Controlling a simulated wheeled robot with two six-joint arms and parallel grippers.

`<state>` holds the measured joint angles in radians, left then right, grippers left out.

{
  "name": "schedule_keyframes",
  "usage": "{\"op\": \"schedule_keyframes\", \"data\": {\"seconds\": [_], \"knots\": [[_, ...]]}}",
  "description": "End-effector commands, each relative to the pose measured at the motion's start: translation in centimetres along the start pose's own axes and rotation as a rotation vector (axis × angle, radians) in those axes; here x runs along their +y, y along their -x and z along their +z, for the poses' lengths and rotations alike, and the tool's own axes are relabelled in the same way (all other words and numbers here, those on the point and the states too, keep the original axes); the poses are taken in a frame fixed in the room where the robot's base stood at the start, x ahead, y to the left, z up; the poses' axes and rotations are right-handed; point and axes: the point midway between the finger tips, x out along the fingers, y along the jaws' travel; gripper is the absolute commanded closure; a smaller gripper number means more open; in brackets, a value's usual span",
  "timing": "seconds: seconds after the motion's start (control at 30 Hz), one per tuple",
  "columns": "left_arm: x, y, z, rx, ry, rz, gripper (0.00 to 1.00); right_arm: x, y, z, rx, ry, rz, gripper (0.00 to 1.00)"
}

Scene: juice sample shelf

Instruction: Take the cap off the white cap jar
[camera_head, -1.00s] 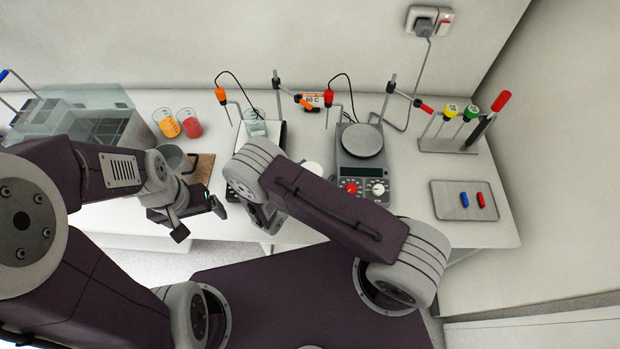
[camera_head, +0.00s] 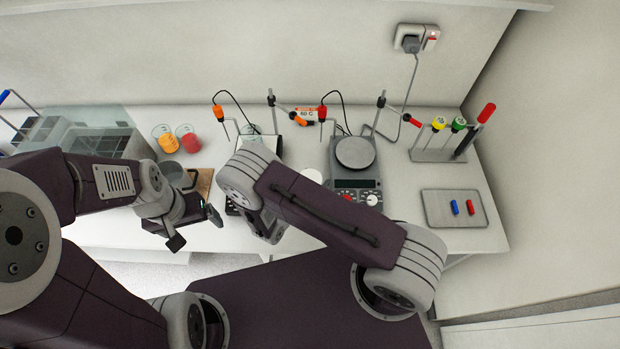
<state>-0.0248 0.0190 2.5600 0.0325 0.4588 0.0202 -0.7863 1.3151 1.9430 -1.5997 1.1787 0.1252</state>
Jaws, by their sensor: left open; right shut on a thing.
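I cannot clearly make out the white cap jar. A white round shape (camera_head: 313,176) shows on the bench just behind my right forearm, partly covered by it; I cannot tell whether it is a cap or the jar. My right gripper (camera_head: 268,228) hangs below its wrist at the bench's front edge. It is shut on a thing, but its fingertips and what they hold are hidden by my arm.
Behind my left gripper are a grey cup (camera_head: 170,172) and beakers of orange (camera_head: 168,144) and red (camera_head: 192,141) liquid. A hotplate stirrer (camera_head: 355,153) stands right of centre.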

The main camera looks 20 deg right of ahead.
Motion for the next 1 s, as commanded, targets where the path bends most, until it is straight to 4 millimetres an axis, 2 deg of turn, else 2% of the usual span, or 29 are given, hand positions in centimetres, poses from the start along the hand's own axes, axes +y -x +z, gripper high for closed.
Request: {"op": "schedule_keyframes", "data": {"seconds": [0.03,0.1,0.3,0.4,0.57,0.83,0.87,1.0], "knots": [[0.0,1.8,-0.2,0.0,0.0,0.0,0.12,-1.2,0.7,1.5,0.0,0.008,-0.001,0.88],[0.1,3.1,-0.3,0.0,0.0,0.0,0.12,-2.8,1.2,2.4,0.0,0.007,0.0,0.88],[0.1,5.8,-0.6,0.0,0.0,0.0,0.12,-7.4,2.4,4.5,0.0,0.007,-0.001,0.88],[0.1,6.5,-0.7,0.0,0.0,0.0,0.12,-8.9,2.8,5.1,-0.001,0.004,0.0,0.88],[0.1,6.9,-0.7,0.0,0.0,0.0,0.12,-10.1,3.0,5.4,0.0,0.001,0.001,0.88],[0.1,6.8,-0.7,0.0,0.0,0.0,0.12,-10.2,3.0,5.3,0.0,-0.001,0.001,0.88],[0.1,6.8,-0.7,0.0,0.0,0.0,0.12,-10.2,3.0,5.3,0.0,-0.001,0.001,0.48],[0.1,6.8,-0.7,0.0,0.0,0.0,0.12,-10.2,3.0,5.3,0.0,-0.001,0.001,0.87]]}}
